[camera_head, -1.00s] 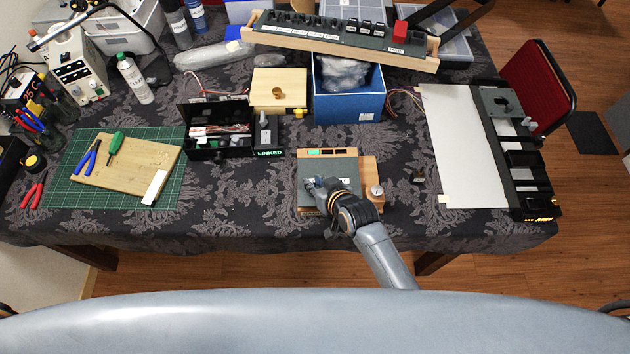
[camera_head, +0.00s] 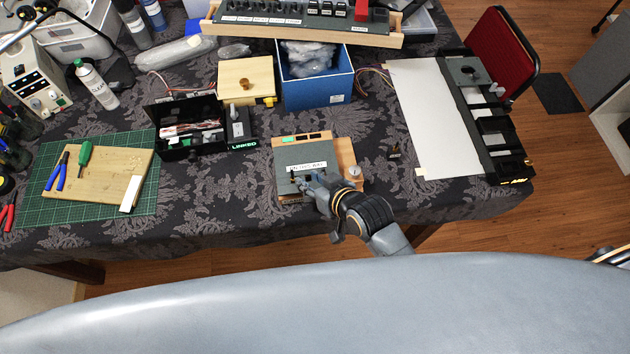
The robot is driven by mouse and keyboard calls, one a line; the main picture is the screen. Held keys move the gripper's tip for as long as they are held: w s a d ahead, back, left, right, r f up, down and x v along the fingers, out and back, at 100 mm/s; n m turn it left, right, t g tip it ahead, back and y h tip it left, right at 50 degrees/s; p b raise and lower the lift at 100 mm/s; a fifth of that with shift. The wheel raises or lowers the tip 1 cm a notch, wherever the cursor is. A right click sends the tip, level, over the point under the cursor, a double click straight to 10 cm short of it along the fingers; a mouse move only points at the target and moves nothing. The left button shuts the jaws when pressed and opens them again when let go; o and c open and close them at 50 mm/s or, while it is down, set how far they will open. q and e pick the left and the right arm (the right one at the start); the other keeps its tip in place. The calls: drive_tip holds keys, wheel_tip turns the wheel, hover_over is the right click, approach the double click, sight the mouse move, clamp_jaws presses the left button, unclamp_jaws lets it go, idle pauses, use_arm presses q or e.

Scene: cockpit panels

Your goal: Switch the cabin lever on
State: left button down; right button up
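A small grey panel (camera_head: 290,156) on a wooden base lies near the table's front edge, with a white label strip (camera_head: 308,167) whose text is too small to read surely. A row of small windows runs along its top edge, the left one greenish. My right gripper (camera_head: 302,180) is over the lower part of this panel, its fingers pointing left and close to the surface. The fingers are too small to tell whether they are open or shut. I cannot make out a lever there; the gripper may hide it. My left gripper is not in view.
A round silver knob (camera_head: 354,171) sits at the right of the wooden base. A black box marked LINKED (camera_head: 190,150) stands to the left, a blue bin (camera_head: 318,92) behind. A white board with black trays (camera_head: 430,110) lies at right. A small black piece (camera_head: 395,152) is nearby.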

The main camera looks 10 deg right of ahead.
drive_tip(key=shift+v, duration=1)
drive_tip(key=s+d+r+m+g+h, duration=0.25)
drive_tip(key=s+d+g+h, duration=0.25)
drive_tip(key=s+d, duration=1.05)
wheel_tip(320, 180, down, 28)
drive_tip(key=g+b, duration=0.2)
drive_tip(key=b, duration=0.2)
drive_tip(key=s+d+f+n+g+b, duration=0.1)
drive_tip(key=s+d+f+b, duration=0.1)
drive_tip(key=s+f, duration=1.5)
wheel_tip(320, 180, down, 3)
drive_tip(key=shift+s+d+b, duration=0.3)
drive_tip(key=shift+s+d, duration=0.05)
drive_tip(key=shift+d, duration=0.25)
